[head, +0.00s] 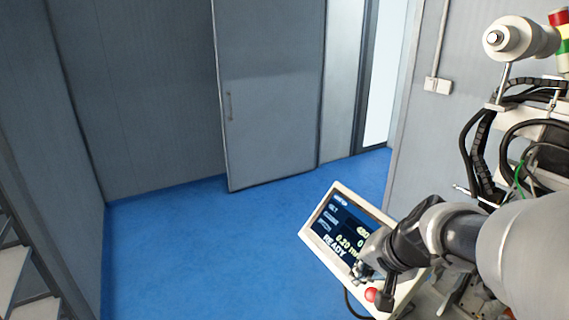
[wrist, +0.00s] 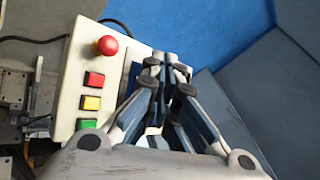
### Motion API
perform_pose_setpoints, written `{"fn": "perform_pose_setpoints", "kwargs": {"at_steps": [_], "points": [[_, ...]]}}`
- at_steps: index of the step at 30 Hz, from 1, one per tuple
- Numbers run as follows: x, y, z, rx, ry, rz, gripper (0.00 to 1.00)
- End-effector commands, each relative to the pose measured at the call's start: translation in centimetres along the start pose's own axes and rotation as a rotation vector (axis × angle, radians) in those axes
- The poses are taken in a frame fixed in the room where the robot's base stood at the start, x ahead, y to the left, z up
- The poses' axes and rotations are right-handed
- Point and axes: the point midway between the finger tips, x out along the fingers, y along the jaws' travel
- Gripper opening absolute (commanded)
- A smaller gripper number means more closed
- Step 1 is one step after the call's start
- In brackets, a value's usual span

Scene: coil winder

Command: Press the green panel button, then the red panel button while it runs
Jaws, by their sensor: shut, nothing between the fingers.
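The control panel (head: 311,236) is a tilted white box with a dark screen (head: 335,222) that reads "READY". In the wrist view the panel face (wrist: 69,88) shows a column of square buttons. The red panel button (wrist: 94,79) is on top, a yellow button (wrist: 91,103) is below it, and the green panel button (wrist: 86,124) is lowest. A round red mushroom knob (wrist: 107,45) sits above them. My gripper (wrist: 166,62) is shut and empty, over the screen side, to the right of the buttons. In the head view my gripper (head: 366,272) hides the square buttons.
The winder machine (head: 545,130) with cables stands at the right. The mushroom knob (head: 371,294) is close to my fingers in the head view. Blue floor (head: 200,255) is open left of the panel, with a grey door (head: 270,100) behind.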

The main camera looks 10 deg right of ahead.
Motion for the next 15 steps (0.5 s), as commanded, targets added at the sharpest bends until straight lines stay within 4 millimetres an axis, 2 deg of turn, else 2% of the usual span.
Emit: {"fn": "perform_pose_setpoints", "kwargs": {"at_steps": [1,6,10,15], "points": [[-1.4,-0.1,-2.3,0.052,0.019,0.003,0.00],[-2.2,1.0,-7.0,0.173,0.085,0.009,0.00],[-2.4,1.8,-8.6,0.218,0.111,0.014,0.00],[-2.2,2.1,-9.1,0.233,0.121,0.015,0.00]]}}
